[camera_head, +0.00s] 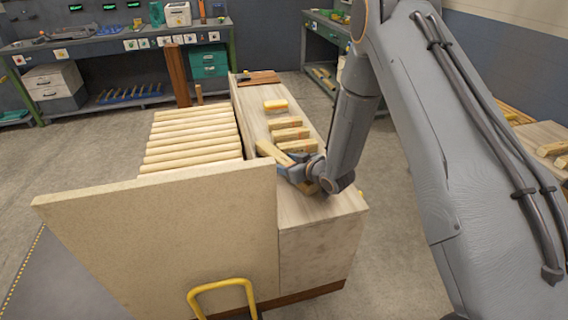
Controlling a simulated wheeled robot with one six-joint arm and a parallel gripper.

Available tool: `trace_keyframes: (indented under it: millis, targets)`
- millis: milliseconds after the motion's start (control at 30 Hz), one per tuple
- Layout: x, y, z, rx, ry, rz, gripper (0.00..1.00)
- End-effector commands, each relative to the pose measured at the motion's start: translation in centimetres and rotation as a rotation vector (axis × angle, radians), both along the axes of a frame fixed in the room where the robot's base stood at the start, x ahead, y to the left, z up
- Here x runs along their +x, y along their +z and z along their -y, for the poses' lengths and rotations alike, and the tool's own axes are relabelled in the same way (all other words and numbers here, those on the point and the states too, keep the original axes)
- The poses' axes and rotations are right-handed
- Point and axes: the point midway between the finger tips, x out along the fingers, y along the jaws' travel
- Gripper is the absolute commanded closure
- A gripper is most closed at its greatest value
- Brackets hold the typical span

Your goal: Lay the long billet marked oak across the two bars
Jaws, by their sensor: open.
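Several pale wooden billets lie on the narrow wooden bench top (327,207). A longer billet (269,151) lies slanted at the left edge of the top, right by my gripper (285,168). My gripper is low over the bench and open; whether its fingers stand around this billet or beside it I cannot tell. Shorter billets (290,134) lie in a row behind it, and part of another shows under the gripper. No marking can be read, so I cannot tell which billet is oak. I cannot make out the two bars for certain.
A tall wooden panel (160,235) with a yellow handle (220,288) stands in front. Left of the bench is a rack of pale round rods (195,138). A block with an orange top (275,105) lies farther back. Workbenches (120,45) line the back wall.

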Motion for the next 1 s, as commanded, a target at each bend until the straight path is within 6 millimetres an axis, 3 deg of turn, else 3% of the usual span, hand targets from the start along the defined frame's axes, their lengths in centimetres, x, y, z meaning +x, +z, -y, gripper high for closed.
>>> trace_keyframes:
  millis: [200, 533, 1000]
  targets:
    - [0.0, 0.0, 0.0, 0.0, 0.0, 0.0, 0.45]
    - [0.0, 0.0, 0.0, 0.001, 0.0, 0.001, 1.0]
    - [0.2, 1.1, 0.0, 0.001, -0.001, 0.004, 1.0]
